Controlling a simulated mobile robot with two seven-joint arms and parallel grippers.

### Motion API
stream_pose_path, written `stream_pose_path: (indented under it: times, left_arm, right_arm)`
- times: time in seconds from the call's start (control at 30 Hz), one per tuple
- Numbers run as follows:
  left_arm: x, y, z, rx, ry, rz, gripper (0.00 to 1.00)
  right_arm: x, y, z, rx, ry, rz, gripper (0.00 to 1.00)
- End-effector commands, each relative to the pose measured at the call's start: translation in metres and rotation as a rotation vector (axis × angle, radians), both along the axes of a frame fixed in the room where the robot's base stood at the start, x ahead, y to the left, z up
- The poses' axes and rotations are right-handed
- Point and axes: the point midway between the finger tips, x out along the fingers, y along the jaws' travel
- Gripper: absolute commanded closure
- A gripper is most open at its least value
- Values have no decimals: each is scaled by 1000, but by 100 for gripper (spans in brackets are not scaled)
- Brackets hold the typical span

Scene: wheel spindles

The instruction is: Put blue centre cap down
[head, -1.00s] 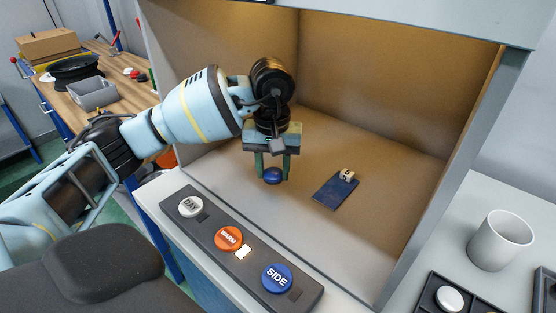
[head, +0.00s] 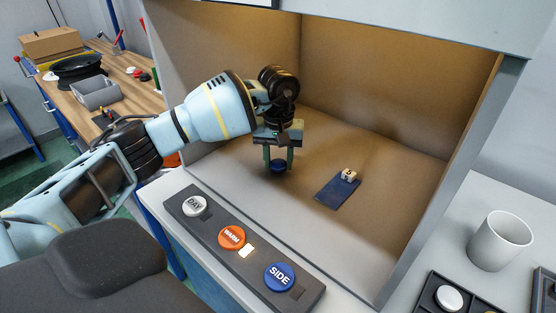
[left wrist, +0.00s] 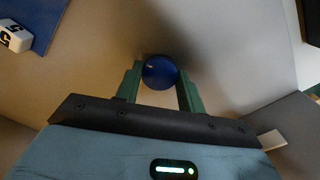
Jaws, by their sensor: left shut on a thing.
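The blue centre cap (head: 278,166) is between the green fingers of my left gripper (head: 278,162), inside the lit booth. My left gripper is shut on it. In the left wrist view the cap (left wrist: 160,72) shows as a dark blue disc between the fingertips (left wrist: 160,80). The cap is low over the booth floor (head: 245,172); whether it touches the floor I cannot tell. My right gripper is not in view.
A dark blue mat (head: 337,193) with a small white marked block (head: 349,175) lies right of the gripper. A button panel with DAY (head: 194,206), WARM (head: 232,237) and SIDE (head: 279,276) runs along the booth's front. A white cup (head: 500,240) stands outside at right.

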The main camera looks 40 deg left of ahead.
Motion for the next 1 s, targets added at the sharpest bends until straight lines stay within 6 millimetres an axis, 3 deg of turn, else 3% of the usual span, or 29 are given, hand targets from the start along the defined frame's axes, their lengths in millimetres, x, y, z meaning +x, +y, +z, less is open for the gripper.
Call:
stream_pose_path:
  times: [0.47, 0.5, 0.63, 1.0]
  left_arm:
    - [0, 0, -12, 0, -1, 0, 84]
    - [0, 0, -12, 0, -1, 0, 57]
    - [0, 0, -11, 0, -1, 0, 40]
    - [0, 0, -6, -1, -3, 0, 40]
  right_arm:
    - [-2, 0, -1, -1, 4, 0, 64]
    - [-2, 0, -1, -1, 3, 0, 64]
    - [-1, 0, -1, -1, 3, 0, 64]
    - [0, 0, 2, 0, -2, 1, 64]
